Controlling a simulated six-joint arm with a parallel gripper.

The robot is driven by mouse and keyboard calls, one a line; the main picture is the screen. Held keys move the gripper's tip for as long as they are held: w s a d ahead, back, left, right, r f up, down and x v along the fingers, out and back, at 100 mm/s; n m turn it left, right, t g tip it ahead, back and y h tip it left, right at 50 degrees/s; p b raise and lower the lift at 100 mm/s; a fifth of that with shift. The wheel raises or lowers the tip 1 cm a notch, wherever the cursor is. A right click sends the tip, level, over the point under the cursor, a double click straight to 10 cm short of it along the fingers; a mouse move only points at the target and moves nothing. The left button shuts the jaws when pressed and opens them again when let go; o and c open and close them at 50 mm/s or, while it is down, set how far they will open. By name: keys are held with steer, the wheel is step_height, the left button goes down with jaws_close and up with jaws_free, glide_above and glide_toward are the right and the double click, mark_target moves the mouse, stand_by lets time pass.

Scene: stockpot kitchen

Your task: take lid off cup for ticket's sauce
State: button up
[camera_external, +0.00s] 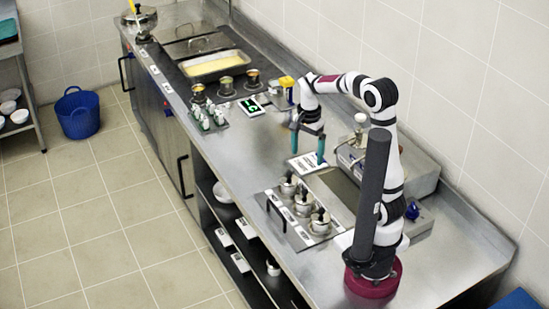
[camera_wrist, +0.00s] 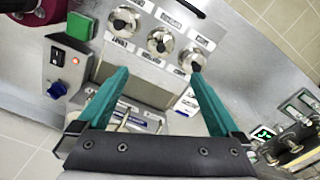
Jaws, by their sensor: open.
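Three steel cups with black-knobbed lids stand in a row on a labelled tray: the far cup (camera_external: 289,186), the middle cup (camera_external: 303,204) and the near cup (camera_external: 320,222). In the wrist view the lids show as a left lid (camera_wrist: 123,21), a middle lid (camera_wrist: 160,41) and a right lid (camera_wrist: 191,61). All three lids are on. My gripper (camera_external: 307,156), with teal fingers, is open and empty above the counter, beyond the far cup; it also shows in the wrist view (camera_wrist: 158,73). A white printed card (camera_external: 307,164) lies below it; its text is unreadable.
A small green-lit display (camera_external: 250,106) stands farther along the counter, near several small jars (camera_external: 212,118) and a pan of yellow contents (camera_external: 213,66). A boxy steel appliance (camera_external: 408,170) sits beside my arm along the wall. Bare counter (camera_external: 245,150) lies left of the card.

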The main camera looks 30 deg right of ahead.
mark_target(305, 190)
step_height(305, 190, down, 16)
steer(key=shift+w+r, duration=0.1)
steer(key=c, duration=1.5)
